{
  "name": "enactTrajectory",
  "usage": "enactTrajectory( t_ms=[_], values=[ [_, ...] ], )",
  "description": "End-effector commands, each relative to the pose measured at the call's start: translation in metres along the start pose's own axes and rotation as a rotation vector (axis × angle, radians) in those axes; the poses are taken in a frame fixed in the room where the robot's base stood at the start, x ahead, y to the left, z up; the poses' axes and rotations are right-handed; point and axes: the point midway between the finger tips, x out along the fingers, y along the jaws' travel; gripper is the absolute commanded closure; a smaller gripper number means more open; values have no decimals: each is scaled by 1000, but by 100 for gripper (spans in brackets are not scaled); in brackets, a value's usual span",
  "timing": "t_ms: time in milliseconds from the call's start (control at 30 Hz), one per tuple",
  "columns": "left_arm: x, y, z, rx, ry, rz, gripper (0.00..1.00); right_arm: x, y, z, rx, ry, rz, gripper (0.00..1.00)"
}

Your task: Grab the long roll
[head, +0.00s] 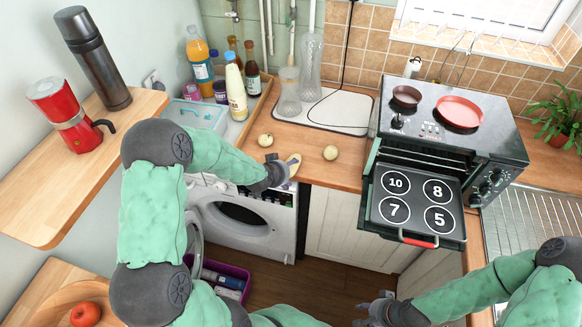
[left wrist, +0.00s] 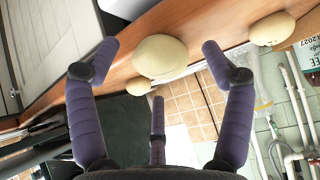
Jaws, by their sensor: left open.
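The long roll (head: 293,164) is pale and elongated and lies at the front edge of the wooden counter in the head view. In the left wrist view the long roll (left wrist: 160,56) sits ahead, between the spread fingers. My left gripper (head: 283,171) is open at the counter edge beside the roll, and its fingers partly hide the roll. In the left wrist view the fingers of my left gripper (left wrist: 160,60) show gaps to the roll. My right gripper (head: 373,305) is low at the bottom of the head view, its fingers apart and empty.
Two round rolls, one on the left (head: 265,140) and one on the right (head: 330,152), lie near the long roll. Bottles (head: 236,90) and glass vases (head: 290,90) stand behind. The oven (head: 450,130) is open with a numbered tray (head: 415,203). A washing machine (head: 245,220) is below.

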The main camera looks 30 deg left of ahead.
Motion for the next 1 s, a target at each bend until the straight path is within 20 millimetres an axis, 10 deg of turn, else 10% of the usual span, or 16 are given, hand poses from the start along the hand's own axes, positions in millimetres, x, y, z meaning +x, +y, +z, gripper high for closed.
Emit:
enactTrajectory(
  t_ms=[433, 633, 1000],
  values=[
    [17, 0, 0, 0, 1, 0, 19, 3, 1, 0, 0, 0, 0, 60],
    [17, 0, 0, 0, 0, 0, 76, 3, 1, 0, 0, 0, 0, 60],
    [16, 0, 1, 0, -4, 2, 79, 3, 1, 0, 0, 0, 0, 60]
  ],
)
